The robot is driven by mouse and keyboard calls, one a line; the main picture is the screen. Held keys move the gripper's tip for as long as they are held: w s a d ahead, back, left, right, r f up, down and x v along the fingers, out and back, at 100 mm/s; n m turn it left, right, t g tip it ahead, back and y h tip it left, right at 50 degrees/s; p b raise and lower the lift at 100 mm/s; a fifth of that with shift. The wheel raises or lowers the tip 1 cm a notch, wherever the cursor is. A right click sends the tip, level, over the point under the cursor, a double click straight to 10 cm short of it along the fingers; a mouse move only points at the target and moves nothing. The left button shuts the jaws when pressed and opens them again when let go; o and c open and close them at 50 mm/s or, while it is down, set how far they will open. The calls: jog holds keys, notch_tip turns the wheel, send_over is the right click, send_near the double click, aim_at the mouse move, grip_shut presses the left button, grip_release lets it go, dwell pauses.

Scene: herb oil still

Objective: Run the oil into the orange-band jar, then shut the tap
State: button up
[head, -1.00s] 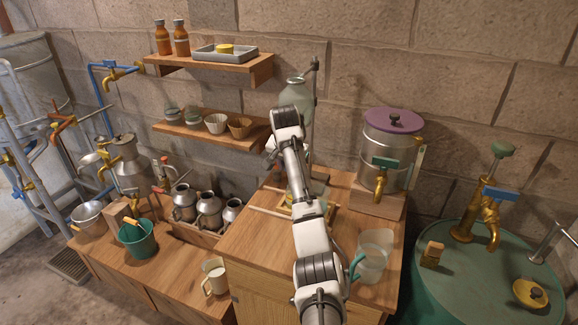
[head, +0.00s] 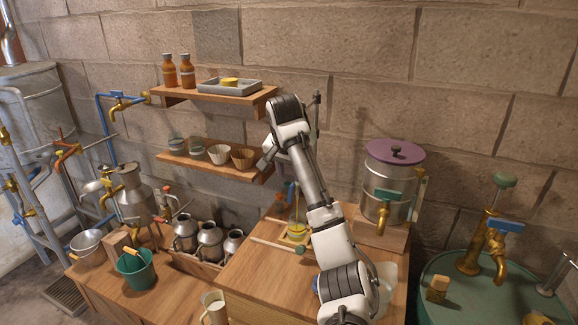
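A small clear jar (head: 297,229) stands on the wooden counter behind my forearm, with yellow liquid in it. I cannot make out the colour of its band. A thin yellowish vertical line (head: 297,203), which looks like a stream, runs down into the jar from above. The glass vessel on the stand and its tap are hidden behind my arm. Only the stand's dark rod (head: 317,115) shows. My gripper (head: 264,163) is left of the stand, in front of the lower shelf's right end. Its fingers are too small and hidden to read.
A steel urn with a purple lid (head: 394,150) stands right of my arm. A clear jug (head: 387,276) is partly behind my arm. Two shelves hold bottles, a tray (head: 230,87) and cups. A green knob (head: 300,249) lies by the jar.

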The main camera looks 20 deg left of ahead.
jog(key=shift+s+r, duration=0.2)
jog(key=shift+r, duration=0.15)
dwell(0.4)
